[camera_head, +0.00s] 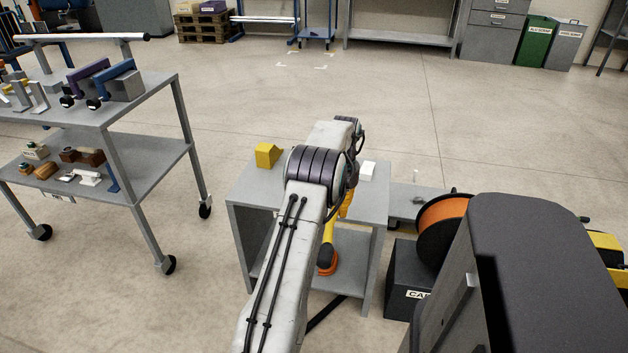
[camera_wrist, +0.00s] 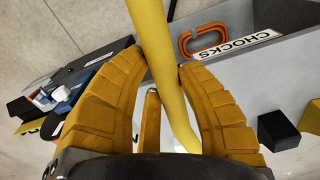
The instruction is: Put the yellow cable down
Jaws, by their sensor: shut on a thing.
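The yellow cable (camera_wrist: 150,30) runs between the two ridged yellow fingers of my gripper (camera_wrist: 158,66) in the wrist view. My gripper is shut on it, and the cable extends beyond the fingertips. In the head view my arm hides most of the gripper; a yellow length (camera_head: 329,245) that looks like the cable hangs in front of the grey stand (camera_head: 248,190). I cannot tell whether the cable touches any surface.
A yellow wedge block (camera_head: 267,155) and a white block (camera_head: 367,171) sit on the stand. A black crate (camera_head: 404,278) and an orange reel (camera_head: 440,226) stand to the right. A loaded grey trolley (camera_head: 150,172) is at left.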

